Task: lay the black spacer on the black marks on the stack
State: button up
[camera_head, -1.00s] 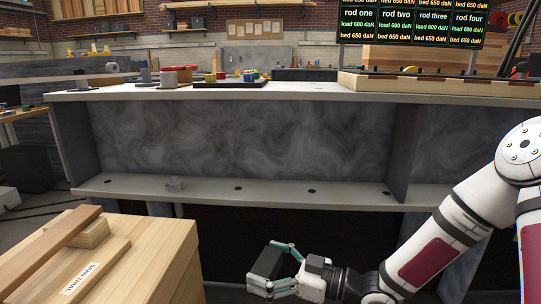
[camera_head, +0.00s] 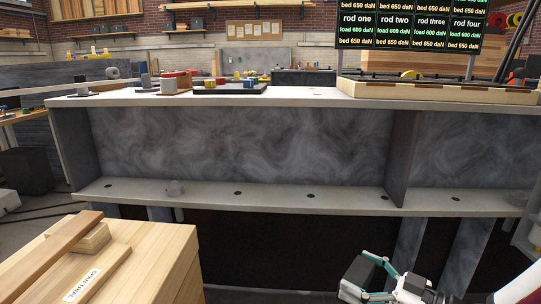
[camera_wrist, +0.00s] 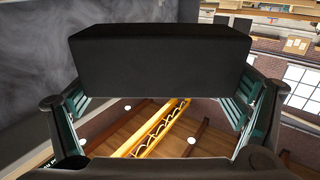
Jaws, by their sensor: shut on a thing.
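The black spacer (camera_head: 358,279) is a dark block in my gripper (camera_head: 368,276), low at the right of the head view, in front of the bench. In the wrist view the spacer (camera_wrist: 160,60) fills the upper middle, with the teal finger pads of my gripper (camera_wrist: 160,95) at its two sides. My gripper is shut on it and holds it off any surface. A wooden block stack (camera_head: 130,250) labelled "SPAN TRIAL" stands at the lower left, well apart from the spacer. I cannot make out black marks on it.
A long grey bench (camera_head: 300,101) with a lower shelf (camera_head: 290,200) spans the view. On it are a pale wooden tray (camera_head: 440,91) at the right and a dark tray (camera_head: 230,89) with small coloured parts.

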jog(key=w+r+m+t+h+p, duration=0.35)
jog(key=w+r+p, duration=0.35)
jog(key=r+p, duration=0.3)
notch_tip(320, 180, up, 24)
jog(key=w+m+t+h+p, duration=0.2)
jog(key=m+h+p, duration=0.4)
jog(key=p, duration=1.1)
jog(key=t+h, duration=0.1)
jog(key=h, duration=0.3)
jog(key=shift+w+r+m, duration=0.15)
jog(key=shift+w+m, duration=0.1)
jog(key=shift+m, duration=0.1)
jog(key=shift+h, duration=0.25)
